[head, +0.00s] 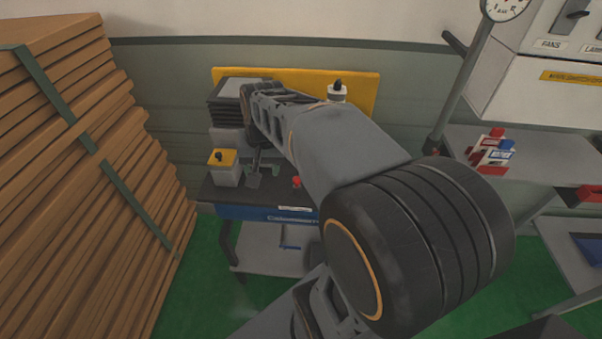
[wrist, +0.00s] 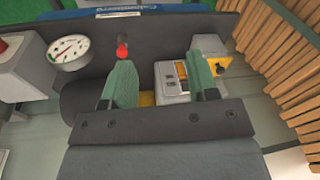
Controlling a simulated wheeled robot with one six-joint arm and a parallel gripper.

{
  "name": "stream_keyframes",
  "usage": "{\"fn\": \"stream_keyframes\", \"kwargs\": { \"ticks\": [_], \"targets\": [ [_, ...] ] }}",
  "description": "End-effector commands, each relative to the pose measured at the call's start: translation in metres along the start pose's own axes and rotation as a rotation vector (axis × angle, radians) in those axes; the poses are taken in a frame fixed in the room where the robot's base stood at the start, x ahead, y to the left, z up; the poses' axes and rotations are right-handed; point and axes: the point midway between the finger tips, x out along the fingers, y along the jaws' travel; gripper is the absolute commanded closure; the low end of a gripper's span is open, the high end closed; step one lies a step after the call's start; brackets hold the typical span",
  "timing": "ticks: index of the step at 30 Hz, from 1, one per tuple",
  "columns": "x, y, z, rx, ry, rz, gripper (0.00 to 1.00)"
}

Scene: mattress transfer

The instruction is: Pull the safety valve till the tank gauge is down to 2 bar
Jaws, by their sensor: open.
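The safety valve appears as a small red knob (wrist: 122,50) on a dark stem on the compressor; the red knob also shows in the head view (head: 296,181). The round white tank gauge (wrist: 70,52) is left of it in the wrist view; its needle is too small to read surely. The dark tank (wrist: 85,98) lies beneath, partly hidden by my gripper. My gripper (wrist: 160,67) is open, with nothing between its green fingers. The left fingertip appears just below the red knob; I cannot tell whether they touch. In the head view my gripper (head: 256,165) is left of the knob.
A grey box with a yellow top and black knob (head: 222,160) stands beside my gripper. Stacked wooden slats (head: 80,150) rise at left. At right are a shelf (head: 520,150) with small red and blue items, and a pole-mounted gauge (head: 503,8). Green floor shows below.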

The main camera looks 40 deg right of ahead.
Motion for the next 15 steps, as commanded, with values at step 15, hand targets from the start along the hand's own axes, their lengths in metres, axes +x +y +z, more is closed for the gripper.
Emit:
{"fn": "stream_keyframes", "kwargs": {
  "ticks": [15],
  "targets": [
    [0.046, 0.131, -0.139, 0.938, -0.359, -0.024, 0.46]
  ]
}}
